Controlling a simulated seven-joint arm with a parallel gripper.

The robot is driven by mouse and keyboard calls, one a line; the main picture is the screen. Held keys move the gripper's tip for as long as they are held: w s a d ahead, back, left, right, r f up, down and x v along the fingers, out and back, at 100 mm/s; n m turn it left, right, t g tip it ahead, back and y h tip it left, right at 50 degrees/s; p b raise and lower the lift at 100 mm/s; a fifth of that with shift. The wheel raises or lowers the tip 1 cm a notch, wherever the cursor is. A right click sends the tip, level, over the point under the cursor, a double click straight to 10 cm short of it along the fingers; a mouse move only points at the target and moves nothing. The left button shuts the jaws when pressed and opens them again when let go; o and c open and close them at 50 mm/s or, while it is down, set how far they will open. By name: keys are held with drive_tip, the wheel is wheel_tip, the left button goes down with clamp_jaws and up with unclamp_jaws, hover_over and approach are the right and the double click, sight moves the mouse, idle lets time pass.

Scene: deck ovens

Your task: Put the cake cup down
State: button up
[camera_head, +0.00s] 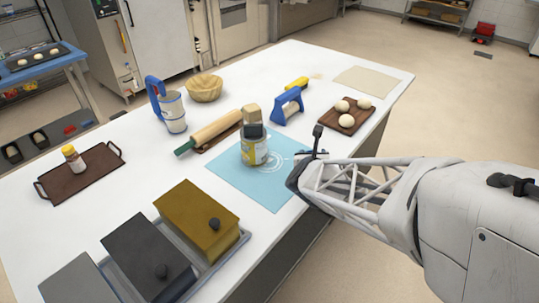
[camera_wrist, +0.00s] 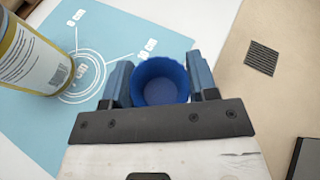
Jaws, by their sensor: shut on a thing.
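The cake cup (camera_wrist: 160,82) is a blue, open-topped cup with a fluted wall, seen from above in the wrist view. My gripper (camera_wrist: 159,88) is shut on it, with one blue finger on each side. The cup appears empty and overlaps the edge of the light blue mat (camera_wrist: 110,30) and the white table. Its height above the table is hard to tell. In the head view my gripper (camera_head: 298,176) is by the mat's right corner, and the cup is not visible there.
A jar with a yellow label (camera_head: 254,152) stands on the mat (camera_head: 225,170). Lidded tins (camera_head: 198,217) are at the front left. The table's edge is close to my gripper.

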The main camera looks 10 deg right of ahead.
drive_tip(key=s+a, duration=0.2)
drive_tip(key=s, duration=0.1)
drive_tip(key=s+a, duration=0.2)
drive_tip(key=s, duration=0.1)
drive_tip(key=s+a+r, duration=0.1)
drive_tip(key=s+a, duration=0.1)
drive_tip(key=s, duration=0.1)
drive_tip(key=shift+s+a, duration=0.1)
drive_tip(key=shift+a, duration=0.15)
drive_tip(key=s+a+f+y, duration=0.1)
drive_tip(key=s+a, duration=0.1)
drive_tip(key=s, duration=1)
drive_tip(key=shift+s+a+n, duration=0.15)
drive_tip(key=shift+n, duration=0.25)
drive_tip(key=shift+f, duration=0.1)
hover_over(274, 194)
drive_tip(key=shift+f, duration=0.75)
drive_tip(key=shift+f, duration=1.75)
drive_tip(key=shift+f, duration=0.1)
